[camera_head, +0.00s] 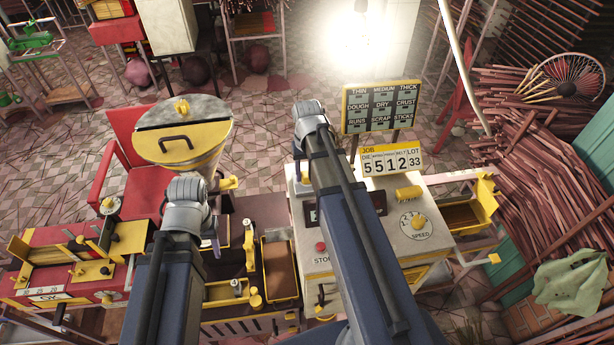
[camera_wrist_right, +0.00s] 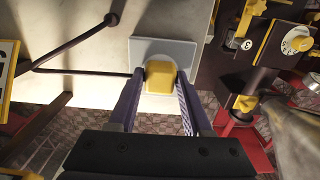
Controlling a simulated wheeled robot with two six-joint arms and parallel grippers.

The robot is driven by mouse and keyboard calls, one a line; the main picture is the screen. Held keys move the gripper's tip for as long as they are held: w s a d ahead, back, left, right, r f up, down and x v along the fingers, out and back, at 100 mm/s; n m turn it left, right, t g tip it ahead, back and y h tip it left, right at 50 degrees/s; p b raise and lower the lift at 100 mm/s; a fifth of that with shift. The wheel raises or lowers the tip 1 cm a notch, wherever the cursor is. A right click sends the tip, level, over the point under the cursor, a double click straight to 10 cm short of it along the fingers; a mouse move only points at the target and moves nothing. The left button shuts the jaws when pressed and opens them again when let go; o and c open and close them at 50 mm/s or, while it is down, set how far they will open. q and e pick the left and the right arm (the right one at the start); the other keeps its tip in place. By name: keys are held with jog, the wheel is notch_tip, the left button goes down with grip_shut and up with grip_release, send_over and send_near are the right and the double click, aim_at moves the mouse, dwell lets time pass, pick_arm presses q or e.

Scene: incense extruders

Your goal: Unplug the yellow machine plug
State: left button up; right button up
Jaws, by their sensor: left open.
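The yellow plug (camera_wrist_right: 160,78) sits on a grey plate (camera_wrist_right: 185,52) on a pale machine panel in the right wrist view. My right gripper (camera_wrist_right: 161,74) has one finger on each side of it, very close to its sides. I cannot tell whether both fingers press on it. In the head view my right arm (camera_head: 345,190) reaches over the pale machine (camera_head: 420,240), and its fingers are hidden behind the wrist. My left gripper (camera_head: 212,243) is mostly hidden under its wrist, above the machines at the left centre, and is open.
A display board (camera_head: 385,105) and job sign (camera_head: 391,160) stand behind the pale machine. A yellow hopper (camera_head: 184,135) and red chair (camera_head: 125,150) are at the left. Stick bundles (camera_head: 530,150) fill the right.

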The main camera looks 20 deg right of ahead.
aim_at(307, 174)
grip_shut()
jog(key=shift+r, duration=0.1)
dwell(0.5)
jog(key=shift+r+p, duration=2.95)
jog(key=shift+p, duration=0.1)
